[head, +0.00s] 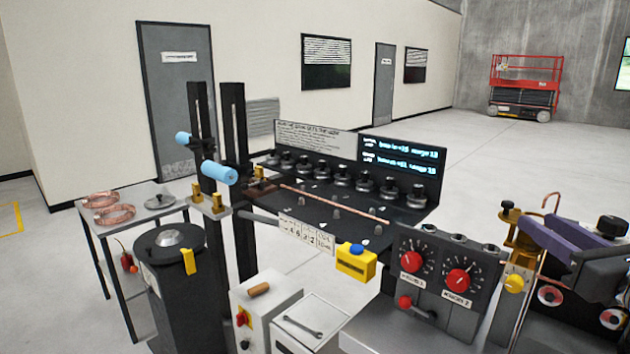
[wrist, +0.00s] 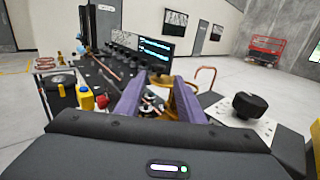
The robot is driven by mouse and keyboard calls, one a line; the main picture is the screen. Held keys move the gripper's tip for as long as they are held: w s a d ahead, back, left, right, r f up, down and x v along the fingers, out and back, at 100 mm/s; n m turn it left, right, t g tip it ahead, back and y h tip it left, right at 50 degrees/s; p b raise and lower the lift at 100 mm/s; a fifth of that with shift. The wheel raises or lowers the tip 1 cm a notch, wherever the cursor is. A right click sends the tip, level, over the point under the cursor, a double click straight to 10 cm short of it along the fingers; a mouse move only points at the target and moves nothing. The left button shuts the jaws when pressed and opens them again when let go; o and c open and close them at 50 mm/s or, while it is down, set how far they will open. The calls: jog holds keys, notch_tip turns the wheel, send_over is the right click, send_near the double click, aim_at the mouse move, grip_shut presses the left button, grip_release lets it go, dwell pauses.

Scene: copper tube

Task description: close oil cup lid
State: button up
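No part is clearly marked as the oil cup, so I cannot tell for sure which part is its lid. A brass fitting with a black cap (head: 508,206) stands at the right in the head view, close to my gripper (head: 545,225). A flat round grey disc with a dark knob (head: 160,201) lies on the left side table. My gripper's purple fingers also show in the wrist view (wrist: 158,88). They are apart, with a gap between them and nothing clearly held. Small metal parts show beyond the gap.
A black drum (head: 172,238) with a yellow handle stands at the left. Copper coils (head: 108,215) lie on the side table. A control box with red knobs (head: 440,270) and a yellow button box (head: 356,262) stand in front. A long copper tube (head: 335,204) lies across the black bench.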

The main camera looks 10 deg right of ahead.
aim_at(517, 212)
jog(key=shift+w, duration=0.15)
jog(key=w, duration=1.3)
jog(key=shift+w+d, duration=0.2)
jog(key=shift+d, duration=0.15)
grip_shut()
